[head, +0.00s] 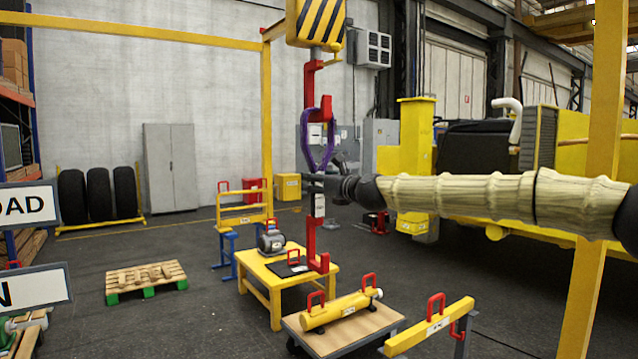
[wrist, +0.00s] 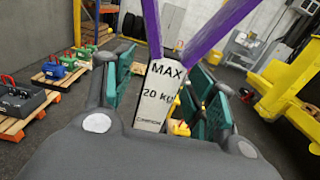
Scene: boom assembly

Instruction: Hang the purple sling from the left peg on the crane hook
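The purple sling (head: 332,150) is a narrow upright loop in the head view. Its upper end is at the tip of the red crane hook (head: 326,104), under the yellow-black block (head: 318,22); whether it sits fully over the hook I cannot tell. A white tag (head: 319,205) and a red lower hook (head: 311,243) hang below the loop. In the wrist view the tag (wrist: 160,92) reads "MAX 20 kg", with purple straps (wrist: 215,30) spreading above it. My gripper (wrist: 163,100) has teal-padded fingers either side of the tag, apart, with gaps visible. The pegs are not identifiable.
A yellow table (head: 275,285) with a motor stands below the hook. A cart (head: 345,335) carries a yellow cylinder with red handles, beside a yellow beam (head: 430,325). A yellow post (head: 600,180) stands at the right. A pallet (head: 146,278) lies left on open floor.

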